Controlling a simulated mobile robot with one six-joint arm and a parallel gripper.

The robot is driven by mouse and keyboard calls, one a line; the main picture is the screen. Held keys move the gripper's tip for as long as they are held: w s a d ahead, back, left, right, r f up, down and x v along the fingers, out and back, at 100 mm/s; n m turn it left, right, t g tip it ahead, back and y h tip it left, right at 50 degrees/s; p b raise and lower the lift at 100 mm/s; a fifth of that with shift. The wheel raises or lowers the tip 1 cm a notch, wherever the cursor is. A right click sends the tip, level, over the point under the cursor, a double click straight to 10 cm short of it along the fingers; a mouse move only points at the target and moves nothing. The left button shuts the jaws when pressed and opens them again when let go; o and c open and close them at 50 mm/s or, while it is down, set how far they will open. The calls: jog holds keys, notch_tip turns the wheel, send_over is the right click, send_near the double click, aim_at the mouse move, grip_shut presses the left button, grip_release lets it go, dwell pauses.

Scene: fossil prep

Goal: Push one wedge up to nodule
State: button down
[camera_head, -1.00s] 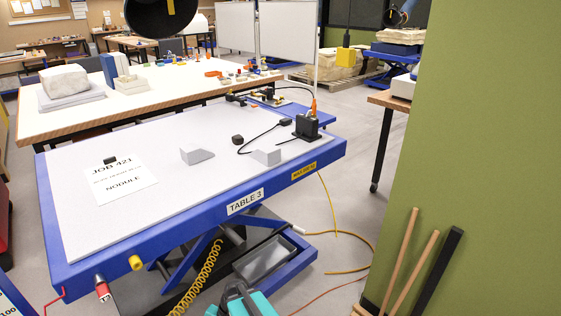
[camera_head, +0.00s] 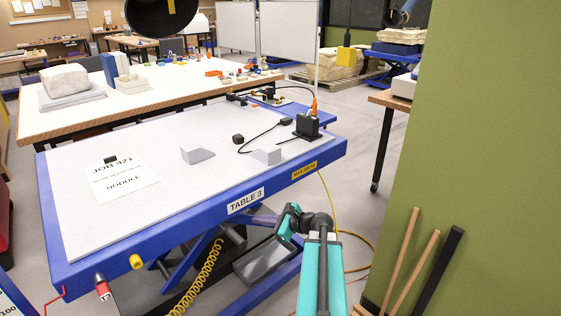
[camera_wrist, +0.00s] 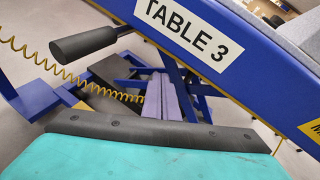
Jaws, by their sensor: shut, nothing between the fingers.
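Two pale grey wedges lie on the white top of the blue lift table (camera_head: 290,180). One wedge (camera_head: 197,155) is near the middle. The other wedge (camera_head: 267,156) is to its right, by the front edge, apart from it. I cannot tell which thing is the nodule. My gripper (camera_head: 262,216) is low, in front of the table's side and below its top, clear of both wedges. Its pale fingers (camera_wrist: 158,85) are shut and empty.
A black box (camera_head: 306,126) and a small dark block (camera_head: 238,139) with a cable sit on the table's right half. A pale rock (camera_head: 65,80) stands on the table behind. A green wall (camera_head: 490,120) and leaning poles (camera_head: 405,260) bound the right.

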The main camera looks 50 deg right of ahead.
aim_at(275, 155)
jog(key=s+d+r+m+t+h, duration=0.2)
jog(key=s+d+r+m, duration=0.1)
jog(key=d+r, duration=0.4)
jog(key=s+d+r+m+t+h, duration=0.2)
jog(key=s+d+r+m, duration=0.2)
jog(key=d+r, duration=0.4)
jog(key=shift+s+d+r+h, duration=0.25)
jog(key=shift+s+r+h, duration=0.05)
jog(key=shift+s+r, duration=0.4)
jog(key=shift+f, duration=0.1)
jog(key=w, duration=0.4)
jog(key=w+p, duration=0.1)
jog(key=w, duration=0.4)
jog(key=w+d+p, duration=0.1)
jog(key=w, duration=0.4)
